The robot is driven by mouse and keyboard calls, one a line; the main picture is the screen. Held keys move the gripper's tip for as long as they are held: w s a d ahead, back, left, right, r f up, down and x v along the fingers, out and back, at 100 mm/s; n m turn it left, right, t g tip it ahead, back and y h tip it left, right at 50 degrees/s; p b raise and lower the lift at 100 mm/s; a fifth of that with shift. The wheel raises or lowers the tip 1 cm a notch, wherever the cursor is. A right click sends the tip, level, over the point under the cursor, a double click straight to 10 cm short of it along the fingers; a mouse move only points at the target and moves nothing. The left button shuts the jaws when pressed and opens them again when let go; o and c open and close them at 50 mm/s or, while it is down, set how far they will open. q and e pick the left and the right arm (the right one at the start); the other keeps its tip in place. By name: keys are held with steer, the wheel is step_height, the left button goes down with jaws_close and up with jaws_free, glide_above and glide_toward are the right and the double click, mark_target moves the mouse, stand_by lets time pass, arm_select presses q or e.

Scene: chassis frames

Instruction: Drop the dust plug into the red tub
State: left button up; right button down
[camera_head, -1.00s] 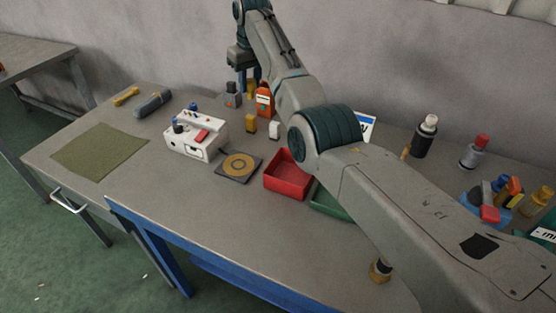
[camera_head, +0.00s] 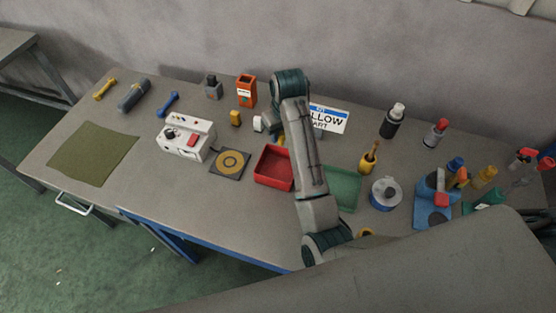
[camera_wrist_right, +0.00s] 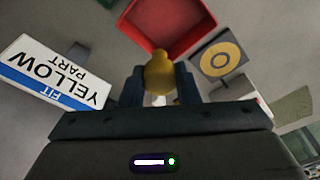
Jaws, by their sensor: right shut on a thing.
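The red tub (camera_head: 272,183) stands mid-table, left of the green tub, and looks empty. It also shows at the top of the wrist view (camera_wrist_right: 172,22). My right gripper (camera_wrist_right: 160,82) is shut on a yellow rounded plug (camera_wrist_right: 160,76) with a small knob at its end, taken to be the dust plug. In the head view this gripper (camera_head: 277,127) is behind the red tub, above the table and partly hidden by my arm. The plug is beside the tub in the picture, not inside it. My left gripper is not in view.
A green tub (camera_head: 344,188) adjoins on the right, partly behind my arm. A black mat with a yellow ring (camera_head: 230,163) and a white box (camera_head: 185,140) lie left. Several bottles and tools crowd the right side.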

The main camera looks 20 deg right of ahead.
steer(key=shift+s+d+r, duration=0.2)
steer(key=shift+s+d, duration=0.05)
steer(key=shift+s, duration=0.35)
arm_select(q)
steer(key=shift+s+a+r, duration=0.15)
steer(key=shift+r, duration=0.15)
arm_select(e)
step_height(320, 180, down, 6)
steer(key=shift+f, duration=0.1)
steer(key=c, duration=1)
jaws_free()
steer(key=shift+s, duration=0.1)
